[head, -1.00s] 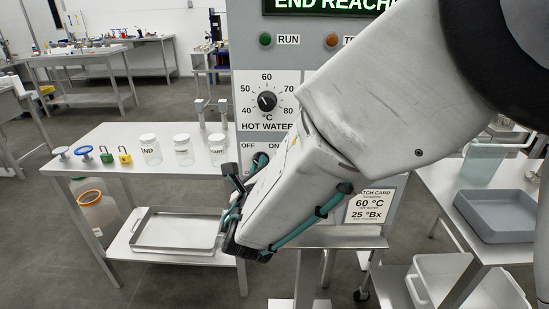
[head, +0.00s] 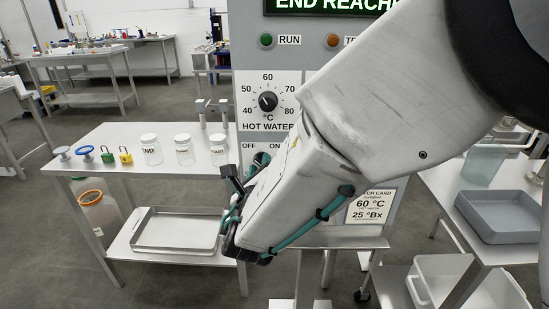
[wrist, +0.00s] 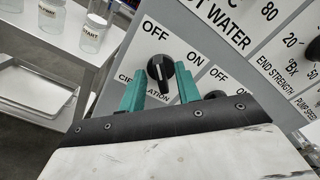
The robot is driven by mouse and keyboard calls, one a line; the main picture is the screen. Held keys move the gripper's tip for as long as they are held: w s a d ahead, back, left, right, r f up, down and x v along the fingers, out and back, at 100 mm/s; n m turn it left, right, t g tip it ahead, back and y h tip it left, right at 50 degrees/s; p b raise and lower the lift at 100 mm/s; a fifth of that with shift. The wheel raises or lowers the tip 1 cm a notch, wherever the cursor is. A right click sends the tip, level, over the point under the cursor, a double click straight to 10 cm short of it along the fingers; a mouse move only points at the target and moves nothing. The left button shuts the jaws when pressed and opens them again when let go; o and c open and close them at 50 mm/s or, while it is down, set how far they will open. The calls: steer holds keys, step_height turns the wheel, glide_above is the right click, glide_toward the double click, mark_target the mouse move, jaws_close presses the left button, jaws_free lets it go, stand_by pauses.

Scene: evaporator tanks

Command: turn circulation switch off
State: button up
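The circulation switch is a black knob (wrist: 160,72) with a white line, on the grey panel between the OFF and ON labels. In the wrist view its white line runs roughly upright in the picture, toward the OFF label. My gripper (wrist: 160,80) has one teal finger on each side of the knob. The fingers are apart, with gaps showing beside the knob; I cannot tell whether either touches it. In the head view the gripper (head: 233,200) is in front of the panel's lower left, and my arm hides much of the panel. The switch is mostly hidden there.
Another black knob (wrist: 216,95) is partly hidden just beyond the right finger. The hot water dial (head: 268,102) is above the switch. A side table (head: 110,160) at left holds jars and padlocks. A grey tray (head: 500,215) is on the right table.

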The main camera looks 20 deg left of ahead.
steer(key=v, duration=0.7)
steer(key=shift+s, duration=0.2)
